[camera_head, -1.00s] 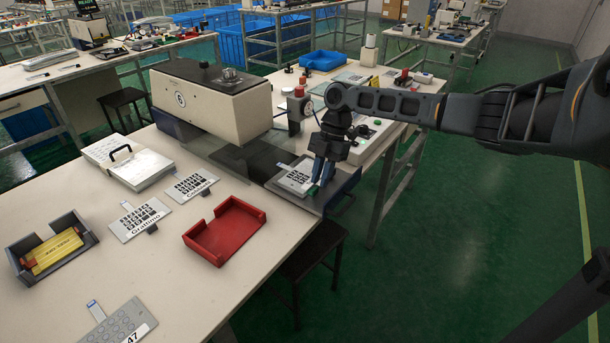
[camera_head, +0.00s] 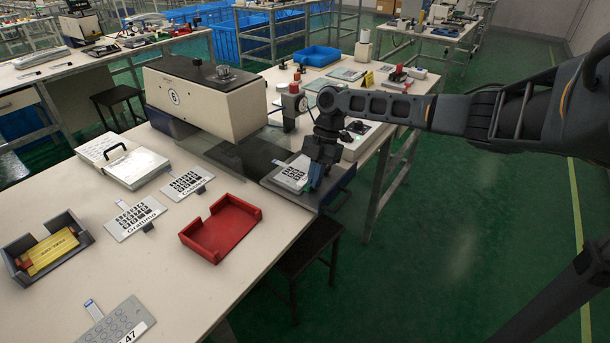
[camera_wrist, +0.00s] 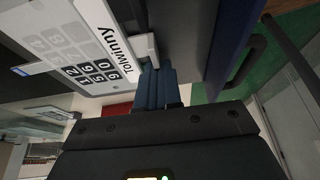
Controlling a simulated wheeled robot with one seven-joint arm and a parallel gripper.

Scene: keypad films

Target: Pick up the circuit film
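A grey film with a blue-tipped tail and the number 47 (camera_head: 112,322) lies flat on the front left of the table. A white keypad film marked Tolwinny (camera_head: 292,174) lies on the plate in front of the press. In the wrist view, this film (camera_wrist: 84,48) shows a pale tab and a tail at its left. My gripper (camera_head: 314,182) is at its right edge. In the wrist view, the blue fingers (camera_wrist: 160,80) are close together, right by the tab. I cannot tell whether they pinch it.
Two more keypad films, one marked Graffimo (camera_head: 134,216) and another (camera_head: 187,181), lie on the table. A red open tray (camera_head: 222,250), a dark holder with a yellow block (camera_head: 86,238) and a stack of white sheets (camera_head: 135,172) stand nearby. The press (camera_head: 205,100) is behind.

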